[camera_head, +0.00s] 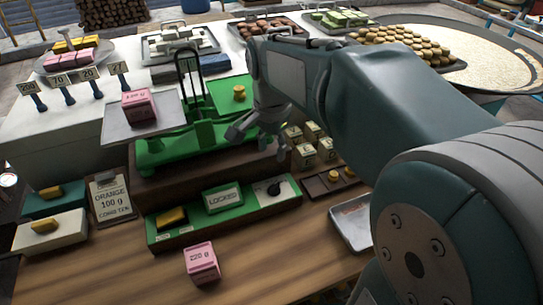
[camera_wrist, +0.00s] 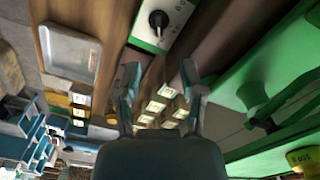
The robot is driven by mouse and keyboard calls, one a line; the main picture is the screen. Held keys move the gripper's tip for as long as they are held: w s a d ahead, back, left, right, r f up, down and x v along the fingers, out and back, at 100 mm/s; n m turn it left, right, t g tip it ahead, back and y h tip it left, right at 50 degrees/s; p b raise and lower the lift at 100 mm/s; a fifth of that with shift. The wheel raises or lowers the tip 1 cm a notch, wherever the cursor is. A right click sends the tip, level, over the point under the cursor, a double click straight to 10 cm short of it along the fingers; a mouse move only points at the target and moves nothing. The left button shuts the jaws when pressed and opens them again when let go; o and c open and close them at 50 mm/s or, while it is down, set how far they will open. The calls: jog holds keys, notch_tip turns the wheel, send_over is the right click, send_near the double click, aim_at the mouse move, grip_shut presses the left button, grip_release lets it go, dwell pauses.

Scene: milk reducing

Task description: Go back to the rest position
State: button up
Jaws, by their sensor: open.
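My gripper (camera_head: 257,146) hangs over the right part of the green balance scale (camera_head: 185,148), with its fingers pointing down. In the wrist view the two fingers of my gripper (camera_wrist: 160,74) are spread apart with nothing held between them. A pink block (camera_head: 139,107) sits on the scale's left plate (camera_head: 115,130). A small yellow weight (camera_head: 239,92) stands at the scale's right side, behind my gripper. Another pink block (camera_head: 201,263) lies on the wooden table (camera_head: 120,270). Part of the scale's right side is hidden by my gripper.
A green panel (camera_head: 222,197) with a black knob (camera_head: 273,188) stands before the scale. Several small cream blocks (camera_head: 305,155) and a metal tray (camera_head: 352,222) lie to its right. Loaded trays line the back. The front left of the table is mostly clear.

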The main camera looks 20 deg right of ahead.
dwell(0.4)
jog(key=s+a+n+t, duration=0.2)
jog(key=s+n+t, duration=0.3)
jog(key=s+n, duration=0.7)
jog(key=shift+s+a+f+t, duration=0.3)
jog(key=shift+s+f, duration=0.15)
jog(key=shift+s, duration=0.25)
